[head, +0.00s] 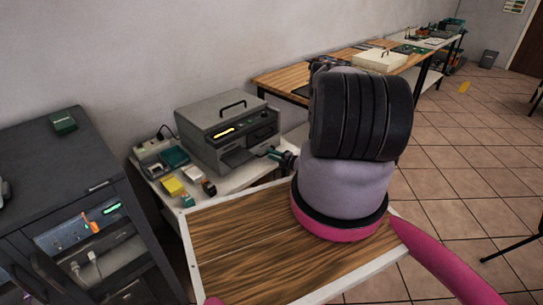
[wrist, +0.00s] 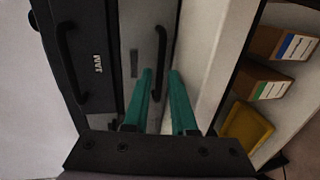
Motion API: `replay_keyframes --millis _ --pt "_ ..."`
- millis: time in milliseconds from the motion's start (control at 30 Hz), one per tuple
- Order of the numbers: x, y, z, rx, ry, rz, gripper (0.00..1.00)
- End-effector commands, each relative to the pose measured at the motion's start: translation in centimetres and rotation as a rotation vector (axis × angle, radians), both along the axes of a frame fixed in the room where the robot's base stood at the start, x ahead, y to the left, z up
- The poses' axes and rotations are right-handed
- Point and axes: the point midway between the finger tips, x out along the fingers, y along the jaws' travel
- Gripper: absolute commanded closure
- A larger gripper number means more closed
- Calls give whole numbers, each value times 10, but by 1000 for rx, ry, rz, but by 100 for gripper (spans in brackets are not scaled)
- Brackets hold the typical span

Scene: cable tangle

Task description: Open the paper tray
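A grey box-shaped machine (head: 225,125) with a carrying handle on top stands on the white table. A dark flat part (head: 240,157) shows low on its front; I cannot tell whether this is the paper tray. In the wrist view, a grey panel (wrist: 136,35) carries a dark bar handle (wrist: 161,45). My gripper (wrist: 160,72) has two green fingers, apart, with the lower part of this handle in the gap between them. I cannot tell whether they touch it. In the head view, my gripper (head: 271,153) is beside the machine's front, mostly hidden by my arm.
Small boxes, including a yellow one (head: 172,187), stand on the white table (head: 232,183) before the machine. A second dark handle (wrist: 70,62) is left of my fingers. A dark cabinet (head: 60,165) stands at left. Open tiled floor (head: 460,165) lies at right.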

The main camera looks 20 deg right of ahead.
Motion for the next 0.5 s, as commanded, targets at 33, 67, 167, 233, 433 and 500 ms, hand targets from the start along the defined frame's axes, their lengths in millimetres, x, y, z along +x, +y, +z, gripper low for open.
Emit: replay_keyframes --millis 33,67,167,233,433,500 --pt "3 1 -1 -1 0 0 75" --pt "4 1 -1 -1 0 0 75" --pt "5 2 -1 0 1 0 75" --pt "5 2 -1 0 1 0 75" --pt "5 2 -1 0 0 0 100" --pt "5 2 -1 0 0 0 100"
